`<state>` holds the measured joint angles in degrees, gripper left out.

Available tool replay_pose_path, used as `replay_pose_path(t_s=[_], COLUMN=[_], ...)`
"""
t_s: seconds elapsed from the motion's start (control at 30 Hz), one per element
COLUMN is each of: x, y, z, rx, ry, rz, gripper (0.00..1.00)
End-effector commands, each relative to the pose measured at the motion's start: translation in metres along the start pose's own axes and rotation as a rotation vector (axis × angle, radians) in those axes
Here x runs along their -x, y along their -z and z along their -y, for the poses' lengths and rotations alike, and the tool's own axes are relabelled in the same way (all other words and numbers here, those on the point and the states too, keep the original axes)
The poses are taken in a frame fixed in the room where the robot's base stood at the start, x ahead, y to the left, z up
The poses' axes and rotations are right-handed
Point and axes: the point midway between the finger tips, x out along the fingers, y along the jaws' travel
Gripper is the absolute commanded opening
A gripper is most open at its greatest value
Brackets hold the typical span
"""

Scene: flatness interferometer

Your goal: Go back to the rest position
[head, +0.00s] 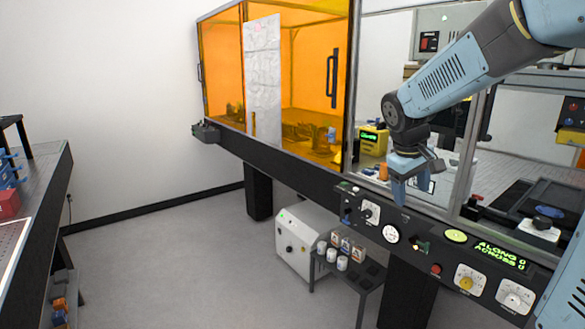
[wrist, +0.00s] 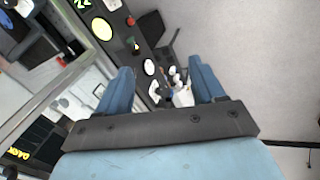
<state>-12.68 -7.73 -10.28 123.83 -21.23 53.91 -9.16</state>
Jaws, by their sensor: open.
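My gripper (head: 411,192) hangs from my blue arm at the right of the head view, fingers pointing down. It is in front of the glass enclosure, over the upper edge of the black control panel (head: 450,270). In the wrist view my gripper (wrist: 163,88) shows two blue fingers spread wide apart with nothing between them. The panel's dials and a white round gauge (wrist: 149,67) show beyond the fingers. I cannot tell from the frames whether the fingertips touch anything.
An orange-windowed enclosure (head: 310,75) fills the back centre. A small dark table (head: 345,280) with several cups stands below the panel, beside a white cabinet (head: 295,240). A bench (head: 40,200) is at the left. The grey floor (head: 180,270) between is clear.

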Motion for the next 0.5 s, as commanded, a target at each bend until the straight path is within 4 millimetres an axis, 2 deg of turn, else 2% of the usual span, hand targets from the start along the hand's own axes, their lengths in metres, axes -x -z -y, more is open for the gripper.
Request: replay_pose_path(t_s=[0.03,0.2,0.5], x=[0.009,0.032,0.062], y=[-0.012,-0.046,-0.105], z=[0.003,0.019,0.053], rx=[-0.031,-0.124,-0.28], ry=[0.014,0.061,0.132], rz=[-0.022,-0.089,-0.201], gripper=[0.68,0.68,0.68])
